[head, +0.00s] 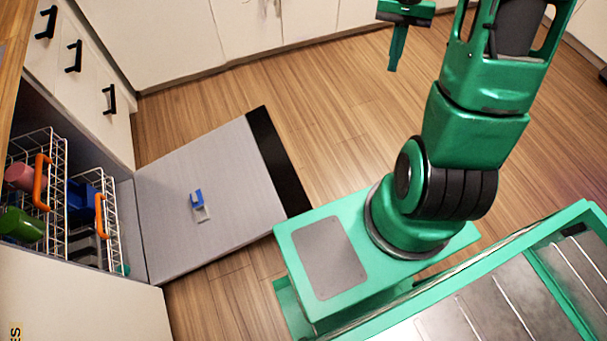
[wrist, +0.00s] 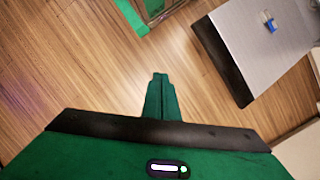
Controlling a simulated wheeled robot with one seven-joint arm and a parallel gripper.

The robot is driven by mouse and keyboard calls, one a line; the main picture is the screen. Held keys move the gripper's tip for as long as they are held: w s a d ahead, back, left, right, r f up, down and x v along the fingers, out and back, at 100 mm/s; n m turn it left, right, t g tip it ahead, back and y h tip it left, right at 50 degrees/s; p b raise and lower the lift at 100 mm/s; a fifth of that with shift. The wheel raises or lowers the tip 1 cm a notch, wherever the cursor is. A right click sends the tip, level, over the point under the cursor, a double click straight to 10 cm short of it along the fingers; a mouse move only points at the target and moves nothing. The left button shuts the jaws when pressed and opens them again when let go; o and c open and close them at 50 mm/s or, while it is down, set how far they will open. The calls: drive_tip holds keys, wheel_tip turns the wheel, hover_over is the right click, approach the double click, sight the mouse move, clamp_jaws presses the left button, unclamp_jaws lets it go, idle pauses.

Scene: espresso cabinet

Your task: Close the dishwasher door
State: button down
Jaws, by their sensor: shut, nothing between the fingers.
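The dishwasher door (head: 205,207) is folded down flat, open, a grey panel with a black strip along its outer edge. It also shows in the wrist view (wrist: 258,52) at the upper right. The dishwasher (head: 65,205) at the left is open, with white wire racks inside. My gripper (head: 394,66) is in the air over the floor, beyond and to the right of the door, apart from it. In the wrist view its fingers (wrist: 160,78) are together and empty.
A small blue and grey item (head: 198,203) lies on the door. Racks with orange handles hold a pink cup (head: 20,176) and a green cup (head: 20,225). Drawers with black handles (head: 74,56) are above left. Wooden floor (head: 330,110) is clear between door and gripper.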

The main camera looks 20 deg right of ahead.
drive_tip(key=w+d+f+m+y, duration=0.1)
drive_tip(key=w+f, duration=0.2)
drive_tip(key=f, duration=0.4)
drive_tip(key=w+f+y, duration=0.1)
drive_tip(key=w+f, duration=0.2)
drive_tip(key=f, duration=0.5)
drive_tip(key=w+a+f+m+y, duration=0.1)
drive_tip(key=a+f+m+y, duration=0.15)
drive_tip(key=f, duration=1.15)
drive_tip(key=w+a+f+m+y, duration=0.1)
drive_tip(key=a+f+m+y, duration=0.2)
drive_tip(key=f, duration=1.1)
drive_tip(key=s+a+f+m+t+y, duration=0.1)
drive_tip(key=a+f, duration=0.3)
drive_tip(key=f, duration=0.3)
drive_tip(key=s+a+f+m+t+y, duration=0.1)
drive_tip(key=a+f+m+t+y, duration=0.1)
drive_tip(key=a+f, duration=0.55)
drive_tip(key=a, duration=0.6)
drive_tip(key=shift+a+f, duration=0.15)
drive_tip(key=shift+a, duration=0.15)
